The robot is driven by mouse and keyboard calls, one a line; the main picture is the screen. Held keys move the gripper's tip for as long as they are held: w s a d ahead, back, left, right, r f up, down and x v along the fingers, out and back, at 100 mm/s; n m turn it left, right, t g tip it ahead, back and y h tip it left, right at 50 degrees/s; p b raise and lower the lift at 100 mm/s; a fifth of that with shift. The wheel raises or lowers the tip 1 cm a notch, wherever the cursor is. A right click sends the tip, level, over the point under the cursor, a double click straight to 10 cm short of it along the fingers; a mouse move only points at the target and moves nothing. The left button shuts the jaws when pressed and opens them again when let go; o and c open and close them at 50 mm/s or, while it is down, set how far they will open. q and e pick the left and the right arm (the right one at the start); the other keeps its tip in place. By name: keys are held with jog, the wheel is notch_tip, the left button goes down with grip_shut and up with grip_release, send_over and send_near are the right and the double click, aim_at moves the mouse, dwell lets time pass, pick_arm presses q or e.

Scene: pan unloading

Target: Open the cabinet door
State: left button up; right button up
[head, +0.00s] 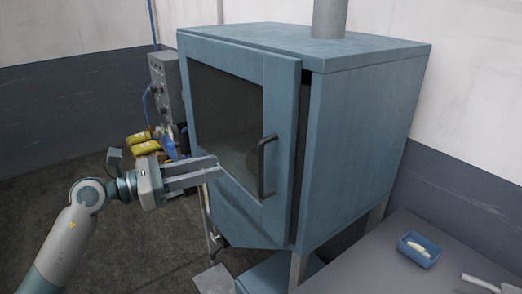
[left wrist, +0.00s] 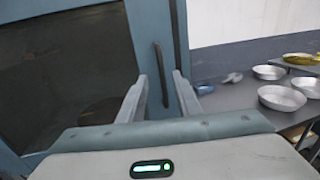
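The blue cabinet (head: 365,130) stands in the middle of the head view. Its door (head: 282,95) has a dark window and stands slightly ajar, with a dark gap along its right edge. The dark upright handle (head: 262,166) is near the door's right edge; it also shows in the left wrist view (left wrist: 160,72). My left gripper (head: 217,168) is open and empty, in front of the door and left of the handle in the head view. In the left wrist view the handle appears between the fingers, beyond their tips. My right gripper is not in view.
A grey table (head: 400,270) at right holds a blue tray (head: 418,252) with pale items. Metal pans (left wrist: 282,97) show on it in the left wrist view. A grey control box (head: 165,85) and yellow bags (head: 142,142) are left of the cabinet. The left floor is clear.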

pick_arm(q)
jog(key=p+x, duration=0.5)
jog(key=x, duration=0.8)
jog(key=shift+d+p, duration=0.3)
jog(key=shift+p, duration=0.1)
jog(key=shift+w, duration=0.1)
jog(key=shift+c, duration=0.3)
grip_shut()
